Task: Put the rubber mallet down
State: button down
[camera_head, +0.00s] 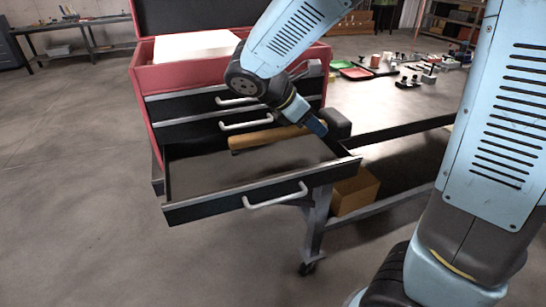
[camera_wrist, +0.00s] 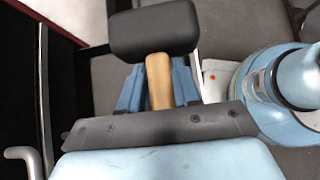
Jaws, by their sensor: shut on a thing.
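The rubber mallet has a wooden handle (camera_head: 265,137) and a black head (camera_head: 336,122). In the wrist view its black head (camera_wrist: 153,30) lies across the top and its handle (camera_wrist: 159,80) runs down between the blue fingers. My gripper (camera_head: 317,127) is shut on the handle close to the head. The mallet is held roughly level over the open drawer (camera_head: 215,203), near its back right. The gap between the mallet and the drawer floor is hard to judge. The gripper (camera_wrist: 158,88) hides part of the handle.
The red tool chest (camera_head: 180,75) has more drawers above the open one, with white handles. A workbench (camera_head: 375,110) to the right carries trays and small parts. A cardboard box (camera_head: 354,192) sits on the shelf below. The open drawer's floor looks bare.

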jog(key=a+f, duration=0.2)
jog(key=w+a+f, duration=0.1)
jog(key=a+f, duration=0.1)
jog(key=a, duration=0.1)
jog(key=w+a+f, duration=0.1)
jog(key=a+f, duration=0.1)
jog(key=a, duration=0.1)
jog(key=shift+w+f, duration=0.2)
jog(key=shift+f, duration=0.05)
jog(key=shift+w+a+f, duration=0.15)
jog(key=shift+a+f, duration=0.45)
jog(key=shift+f, duration=0.1)
jog(key=shift+a+f, duration=0.1)
jog(key=shift+f, duration=1.55)
jog(key=c, duration=0.8)
grip_release()
